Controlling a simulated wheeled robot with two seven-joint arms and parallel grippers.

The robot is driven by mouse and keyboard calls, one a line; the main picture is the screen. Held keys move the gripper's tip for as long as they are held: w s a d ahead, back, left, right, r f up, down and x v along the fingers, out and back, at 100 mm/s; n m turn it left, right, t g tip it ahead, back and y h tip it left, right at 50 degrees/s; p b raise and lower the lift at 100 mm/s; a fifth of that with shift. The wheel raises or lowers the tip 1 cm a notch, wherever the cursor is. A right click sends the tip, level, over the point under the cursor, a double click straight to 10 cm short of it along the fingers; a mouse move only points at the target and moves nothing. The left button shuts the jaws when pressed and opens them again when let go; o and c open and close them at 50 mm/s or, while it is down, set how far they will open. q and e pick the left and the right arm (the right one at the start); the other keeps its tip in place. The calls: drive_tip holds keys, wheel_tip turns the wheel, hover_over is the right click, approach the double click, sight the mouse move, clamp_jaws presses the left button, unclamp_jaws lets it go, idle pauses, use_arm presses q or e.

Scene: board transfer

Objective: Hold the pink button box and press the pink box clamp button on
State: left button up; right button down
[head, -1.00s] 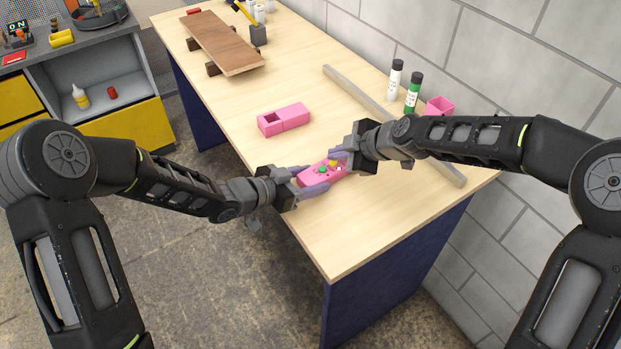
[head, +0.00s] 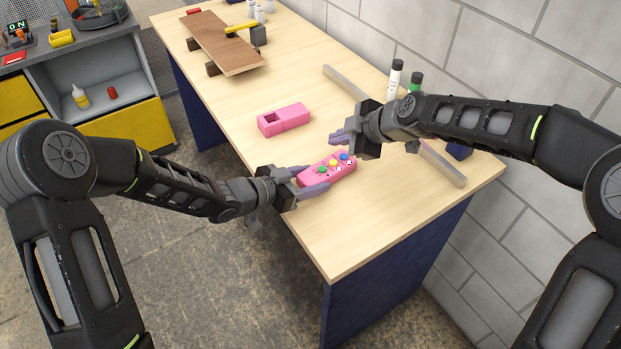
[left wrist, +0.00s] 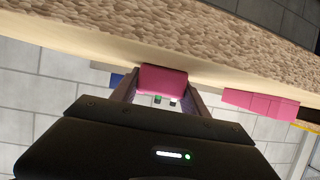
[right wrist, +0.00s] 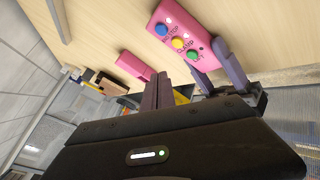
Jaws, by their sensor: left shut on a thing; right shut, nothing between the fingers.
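The pink button box (head: 346,174) has a blue, a yellow and a green button on its upper face. My left gripper (head: 312,182) is shut on its near end at the table's front edge. The box also shows in the left wrist view (left wrist: 163,76) and in the right wrist view (right wrist: 196,33). My right gripper (head: 340,137) is shut and empty, above and behind the button box, apart from it. The pink box clamp (head: 291,117) lies on the table behind the button box, with a square opening at its left end. It also shows in the left wrist view (left wrist: 258,103).
A long grey bar (head: 345,82) lies along the table's back, partly hidden by my right arm. White (head: 395,78) and green (head: 414,83) bottles stand behind it. A wooden board (head: 222,42) and yellow-handled hammer (head: 243,28) are at the far end. The front right tabletop is clear.

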wheel_tip(320, 180, up, 2)
drive_tip(key=shift+r, duration=0.2)
use_arm(q)
drive_tip(key=o, duration=1.7)
drive_tip(key=shift+c, duration=0.2)
drive_tip(key=shift+s+a, duration=0.1)
drive_tip(key=v, duration=1.1)
drive_tip(key=shift+s+a, duration=0.2)
drive_tip(key=shift+s, duration=0.1)
drive_tip(key=shift+r, duration=0.15)
